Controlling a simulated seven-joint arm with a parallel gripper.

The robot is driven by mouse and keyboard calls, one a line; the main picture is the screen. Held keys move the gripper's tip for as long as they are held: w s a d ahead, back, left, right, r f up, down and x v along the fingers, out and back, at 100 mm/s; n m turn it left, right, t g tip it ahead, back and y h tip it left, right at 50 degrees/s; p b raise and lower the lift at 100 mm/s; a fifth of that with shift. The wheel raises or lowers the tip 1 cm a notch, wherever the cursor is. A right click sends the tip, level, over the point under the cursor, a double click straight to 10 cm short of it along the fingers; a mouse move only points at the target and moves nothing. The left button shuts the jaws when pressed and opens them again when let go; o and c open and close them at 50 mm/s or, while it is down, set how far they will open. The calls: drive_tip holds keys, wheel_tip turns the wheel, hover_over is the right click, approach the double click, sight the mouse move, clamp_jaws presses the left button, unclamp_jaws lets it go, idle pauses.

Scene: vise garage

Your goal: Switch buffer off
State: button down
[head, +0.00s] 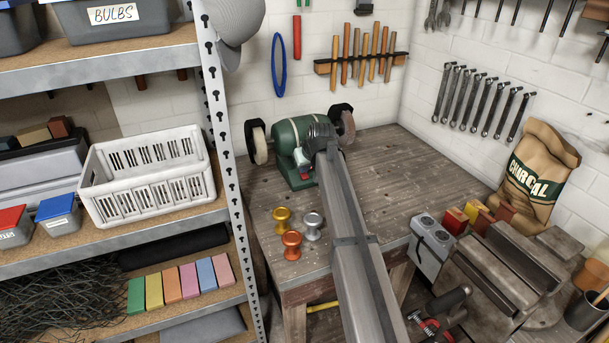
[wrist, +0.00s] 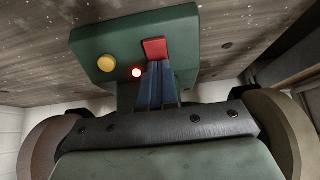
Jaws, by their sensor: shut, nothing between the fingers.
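The green buffer (head: 287,140) stands on the wooden bench by the back wall, with a pale wheel (head: 258,144) on its left and another wheel (head: 346,125) on its right. In the wrist view its green switch box (wrist: 90,50) carries a yellow button (wrist: 106,63), a glowing red light (wrist: 137,72) and a red switch (wrist: 154,46). My gripper (wrist: 155,68) is shut and empty. Its blue-grey fingertips are right at the red switch; I cannot tell whether they touch. My arm hides part of the buffer's right side in the head view.
Gold (head: 281,215), silver (head: 312,225) and copper (head: 291,244) knobs stand on the bench left of my arm. A shelf (head: 225,170) with a white basket (head: 150,178) is at left. A charcoal bag (head: 535,175) stands at right. The bench right of the buffer is clear.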

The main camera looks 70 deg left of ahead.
drive_tip(key=v, duration=0.7)
idle(0.8)
drive_tip(key=shift+w, duration=0.1)
idle(0.3)
